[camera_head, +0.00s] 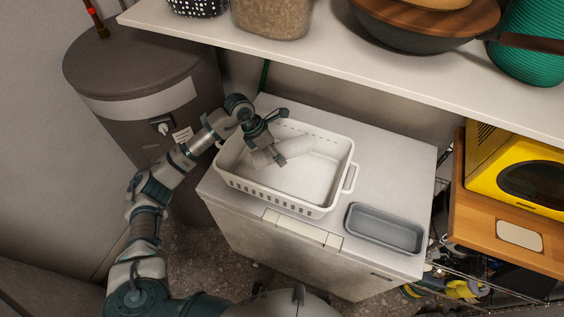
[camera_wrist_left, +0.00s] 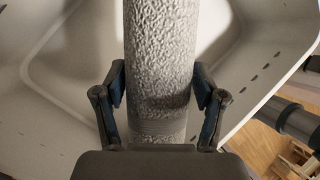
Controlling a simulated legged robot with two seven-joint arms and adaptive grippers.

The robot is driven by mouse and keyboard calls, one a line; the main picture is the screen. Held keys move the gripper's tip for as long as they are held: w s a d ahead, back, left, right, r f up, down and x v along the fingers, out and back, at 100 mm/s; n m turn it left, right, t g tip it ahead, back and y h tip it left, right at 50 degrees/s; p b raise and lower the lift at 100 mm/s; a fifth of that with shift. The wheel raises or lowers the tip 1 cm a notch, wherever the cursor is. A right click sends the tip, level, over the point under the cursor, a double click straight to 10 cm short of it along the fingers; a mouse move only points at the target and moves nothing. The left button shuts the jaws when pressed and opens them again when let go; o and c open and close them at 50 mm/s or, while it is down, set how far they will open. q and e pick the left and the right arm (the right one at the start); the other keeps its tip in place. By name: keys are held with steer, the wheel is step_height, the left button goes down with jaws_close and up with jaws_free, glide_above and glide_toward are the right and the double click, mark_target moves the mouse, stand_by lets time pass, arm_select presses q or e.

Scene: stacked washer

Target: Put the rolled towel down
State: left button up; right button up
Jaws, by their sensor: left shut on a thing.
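The rolled towel (camera_head: 287,147) is a whitish, textured roll. It is inside the white basket (camera_head: 318,211), which stands on the white chest-like appliance. My left gripper (camera_head: 272,156) reaches down into the basket from the left and is shut around the towel. In the left wrist view the towel (camera_wrist_left: 160,60) runs lengthwise between the two fingers (camera_wrist_left: 161,105), which press on its sides. The basket floor shows behind the towel. I cannot tell whether the towel touches the floor. My right gripper is not in view.
A grey tray (camera_head: 384,230) sits on the appliance top (camera_head: 405,170) right of the basket. A shelf (camera_head: 350,70) with a pan and containers overhangs the back. A grey cylindrical tank (camera_head: 140,85) stands left. A yellow microwave (camera_head: 520,165) is at the right.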

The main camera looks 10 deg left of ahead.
arm_select(q)
steer(key=f, duration=0.3)
steer(key=shift+s+d, duration=0.35)
steer(key=x, duration=0.4)
steer(key=shift+w+a+f+p, duration=0.15)
steer(key=shift+a+f+p, duration=0.05)
steer(key=shift+p, duration=0.1)
steer(key=shift+a+f, duration=0.1)
steer(key=shift+f, duration=0.25)
steer(key=shift+a, duration=0.4)
steer(key=o, duration=1.1)
steer(key=shift+a+f, duration=0.1)
steer(key=shift+a, duration=0.1)
steer(key=shift+c, duration=0.2)
steer(key=shift+o, duration=0.7)
steer(key=shift+d, duration=0.3)
steer(key=shift+r, duration=0.6)
steer(key=v, duration=0.5)
steer(key=a+b+v, duration=0.1)
steer(key=v, duration=0.4)
steer(key=shift+f, duration=0.15)
steer(key=shift+a+r, duration=0.15)
steer(key=shift+r, duration=0.35)
steer(key=shift+d, duration=0.25)
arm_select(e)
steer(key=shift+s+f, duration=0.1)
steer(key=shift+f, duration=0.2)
